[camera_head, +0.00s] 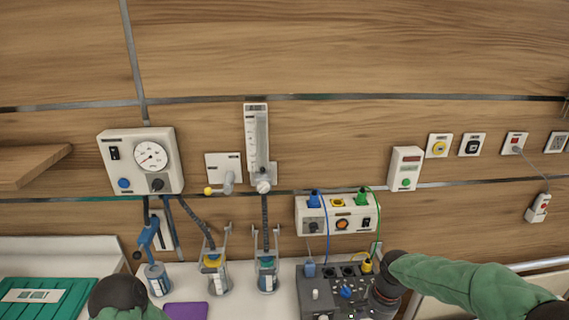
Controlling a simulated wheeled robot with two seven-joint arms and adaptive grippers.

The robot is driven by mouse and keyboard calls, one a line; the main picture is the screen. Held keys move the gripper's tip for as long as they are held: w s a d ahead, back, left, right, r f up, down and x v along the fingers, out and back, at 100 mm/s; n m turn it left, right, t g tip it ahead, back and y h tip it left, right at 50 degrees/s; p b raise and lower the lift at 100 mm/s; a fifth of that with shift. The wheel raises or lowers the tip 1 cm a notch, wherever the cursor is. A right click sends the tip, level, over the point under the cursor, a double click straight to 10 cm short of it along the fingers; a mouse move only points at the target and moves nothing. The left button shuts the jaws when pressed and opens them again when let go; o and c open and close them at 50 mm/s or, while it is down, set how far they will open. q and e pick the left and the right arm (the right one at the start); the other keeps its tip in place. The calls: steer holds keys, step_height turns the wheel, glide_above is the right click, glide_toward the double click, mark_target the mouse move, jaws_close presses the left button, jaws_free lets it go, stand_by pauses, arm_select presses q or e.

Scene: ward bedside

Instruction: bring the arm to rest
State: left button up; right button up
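My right arm, in a green sleeve, comes in from the right edge and bends down at a dark joint. Its dark wrist end hangs over the right side of a dark grey panel box (316,291). The fingers of my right gripper cannot be made out there, so its opening and any hold are hidden. Of my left arm only a dark rounded joint and a bit of green sleeve show at the bottom left. My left gripper is out of view.
A white socket unit (338,215) is cabled to the panel box. A gauge unit (140,161) and flowmeter (256,142) hang on the wall.

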steer(key=s+a+f+n+y, duration=0.1)
steer(key=s+a+f+n, duration=0.2)
steer(key=f, duration=0.5)
steer(key=s+a+f+n+y, duration=0.1)
steer(key=s+a+f, duration=0.1)
steer(key=a+f, duration=0.5)
steer(key=s+a+f+n, duration=0.2)
steer(key=s+f+n, duration=0.1)
steer(key=s+f, duration=0.9)
steer(key=shift+s+a+y, duration=0.3)
steer(key=shift+a, duration=0.05)
